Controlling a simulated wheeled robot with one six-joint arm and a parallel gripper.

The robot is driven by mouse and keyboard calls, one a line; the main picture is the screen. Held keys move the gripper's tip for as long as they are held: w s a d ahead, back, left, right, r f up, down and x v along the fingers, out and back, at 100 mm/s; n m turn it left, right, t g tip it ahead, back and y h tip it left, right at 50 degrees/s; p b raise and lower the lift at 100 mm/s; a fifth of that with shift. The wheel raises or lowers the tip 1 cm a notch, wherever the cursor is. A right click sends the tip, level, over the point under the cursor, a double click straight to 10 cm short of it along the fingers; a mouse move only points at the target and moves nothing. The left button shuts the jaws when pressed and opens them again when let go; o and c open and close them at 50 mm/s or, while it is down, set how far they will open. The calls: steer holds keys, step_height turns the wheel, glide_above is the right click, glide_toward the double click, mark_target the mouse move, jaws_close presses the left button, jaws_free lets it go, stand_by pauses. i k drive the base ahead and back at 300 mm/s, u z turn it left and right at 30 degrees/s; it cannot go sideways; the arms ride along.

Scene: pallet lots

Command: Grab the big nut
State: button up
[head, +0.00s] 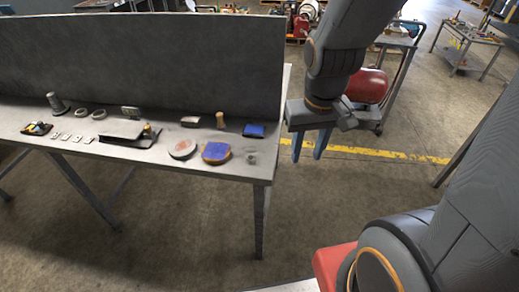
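A small grey nut-like piece (252,158) sits at the front right corner of the grey table (225,172). It is small in the picture, and I cannot be sure that it is the big nut. Two grey rings, one (82,112) beside another (99,114), lie at the table's left part; their exact kind is unclear. My gripper (309,147) points down in the air, to the right of the table's right edge. Its two blue fingers are apart with nothing between them. It is apart from everything on the table.
A blue-topped round piece (216,152), a round disc (182,149), a blue block (253,130), a wooden peg (220,120) and a dark tray (131,138) stand on the table. A tall grey panel (150,65) runs along its back.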

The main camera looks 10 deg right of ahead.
mark_target(251, 159)
steer(key=k, duration=0.5)
steer(key=u, duration=1.1)
steer(key=i, duration=0.8)
steer(key=z, duration=1.7)
